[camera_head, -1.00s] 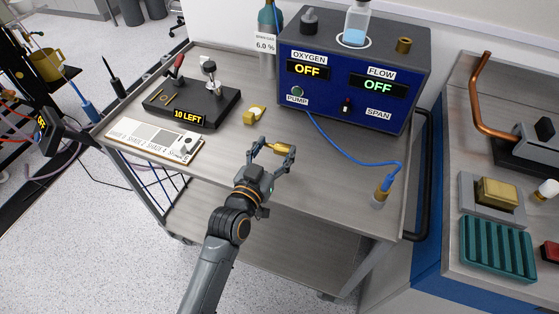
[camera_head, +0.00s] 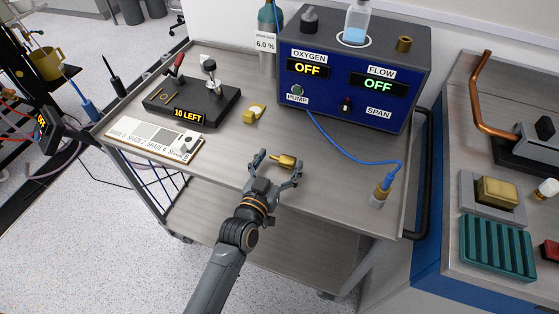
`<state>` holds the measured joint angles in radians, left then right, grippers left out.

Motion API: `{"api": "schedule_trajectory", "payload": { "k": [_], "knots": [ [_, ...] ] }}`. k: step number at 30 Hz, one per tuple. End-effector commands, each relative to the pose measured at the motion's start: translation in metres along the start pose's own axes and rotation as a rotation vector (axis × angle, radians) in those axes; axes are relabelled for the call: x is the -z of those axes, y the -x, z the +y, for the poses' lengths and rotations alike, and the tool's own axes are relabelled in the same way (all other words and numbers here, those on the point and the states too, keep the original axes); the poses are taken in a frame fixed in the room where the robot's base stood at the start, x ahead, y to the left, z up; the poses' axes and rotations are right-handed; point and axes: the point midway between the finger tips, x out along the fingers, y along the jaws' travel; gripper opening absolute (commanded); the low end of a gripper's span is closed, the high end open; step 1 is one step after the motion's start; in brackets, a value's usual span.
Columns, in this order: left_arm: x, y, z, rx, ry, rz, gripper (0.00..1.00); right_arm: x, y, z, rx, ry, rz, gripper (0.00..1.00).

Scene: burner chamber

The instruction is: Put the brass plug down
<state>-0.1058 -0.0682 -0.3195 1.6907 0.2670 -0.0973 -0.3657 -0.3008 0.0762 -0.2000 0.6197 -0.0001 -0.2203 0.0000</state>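The brass plug (camera_head: 285,161) lies on its side on the top of the metal cart (camera_head: 335,215), near the middle of its front part. My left gripper (camera_head: 279,163) is open around the plug. One finger stands off to the plug's left and the other to its right, with gaps showing on both sides. My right gripper is not in view.
Behind the plug is a blue analyser box (camera_head: 352,85), with a blue hose (camera_head: 345,151) running to a brass-ended probe (camera_head: 380,192). A yellow piece (camera_head: 253,115), a black block (camera_head: 192,103) and a shade card (camera_head: 155,140) are to the left. Bare cart top lies right of the gripper.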

Motion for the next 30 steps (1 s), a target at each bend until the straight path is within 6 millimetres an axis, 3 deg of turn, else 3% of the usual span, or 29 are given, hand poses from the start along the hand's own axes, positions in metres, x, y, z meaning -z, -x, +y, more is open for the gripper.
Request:
{"api": "schedule_trajectory", "payload": {
  "k": [11, 14, 24, 30],
  "knots": [
    [0.003, 0.002, 0.0, 0.0, 0.0, -0.001, 0.87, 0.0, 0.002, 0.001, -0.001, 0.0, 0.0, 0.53],
    [0.001, 0.016, 0.0, 0.0, -0.001, -0.002, 0.87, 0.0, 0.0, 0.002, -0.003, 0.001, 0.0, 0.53],
    [0.001, 0.087, 0.0, -0.001, 0.0, -0.002, 0.87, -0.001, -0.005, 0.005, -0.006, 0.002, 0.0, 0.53],
    [0.002, 0.114, 0.0, -0.001, -0.001, -0.001, 0.87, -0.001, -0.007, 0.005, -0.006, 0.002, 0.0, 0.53]
  ]
}}
